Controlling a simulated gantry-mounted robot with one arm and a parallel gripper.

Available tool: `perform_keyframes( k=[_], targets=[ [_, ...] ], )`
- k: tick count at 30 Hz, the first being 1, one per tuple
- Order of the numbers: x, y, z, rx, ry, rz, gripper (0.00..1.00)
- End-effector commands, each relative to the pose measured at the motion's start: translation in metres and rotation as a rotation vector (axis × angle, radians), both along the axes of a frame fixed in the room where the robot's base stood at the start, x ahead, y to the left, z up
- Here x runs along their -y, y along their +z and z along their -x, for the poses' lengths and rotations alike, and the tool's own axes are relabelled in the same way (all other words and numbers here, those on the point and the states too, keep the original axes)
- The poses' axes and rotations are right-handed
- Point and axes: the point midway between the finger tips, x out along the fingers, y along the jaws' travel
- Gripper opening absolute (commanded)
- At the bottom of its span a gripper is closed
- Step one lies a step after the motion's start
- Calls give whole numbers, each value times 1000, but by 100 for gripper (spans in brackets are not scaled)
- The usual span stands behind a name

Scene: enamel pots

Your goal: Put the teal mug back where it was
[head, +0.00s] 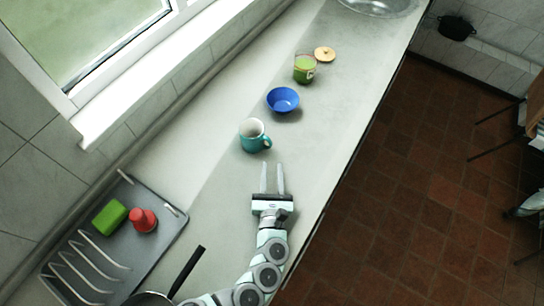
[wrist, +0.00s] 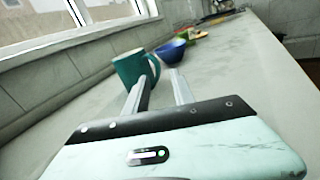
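The teal mug (head: 252,137) stands upright on the counter in the head view, with a pale inside and its handle towards the right. It also shows in the wrist view (wrist: 130,69), just beyond and left of the fingers. My gripper (head: 272,178) is open and empty, its two fingers apart and pointing towards the mug's side of the counter. The fingertips are short of the mug and slightly right of it, not touching it. In the wrist view the gripper (wrist: 159,82) has nothing between its fingers.
A blue bowl (head: 283,100), a green jar (head: 304,69) and a wooden lid (head: 325,54) stand beyond the mug. A grey dish rack (head: 165,237) holds a green sponge (head: 110,216) and a red item (head: 143,220). A dark pan (head: 150,298) is near my arm. The counter's right edge drops to the floor.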

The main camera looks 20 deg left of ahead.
Motion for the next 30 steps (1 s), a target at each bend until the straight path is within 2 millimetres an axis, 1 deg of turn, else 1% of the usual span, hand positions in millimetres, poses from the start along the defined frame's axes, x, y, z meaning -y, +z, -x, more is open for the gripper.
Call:
perform_keyframes(
  k=[1, 3, 9, 30],
  targets=[
    [4, -2, 8, -4, -5, -1, 30],
    [6, -2, 15, -3, -1, -2, 30],
    [11, -1, 26, -1, -2, 0, 30],
    [11, 0, 27, 0, 1, 0, 30]
  ],
)
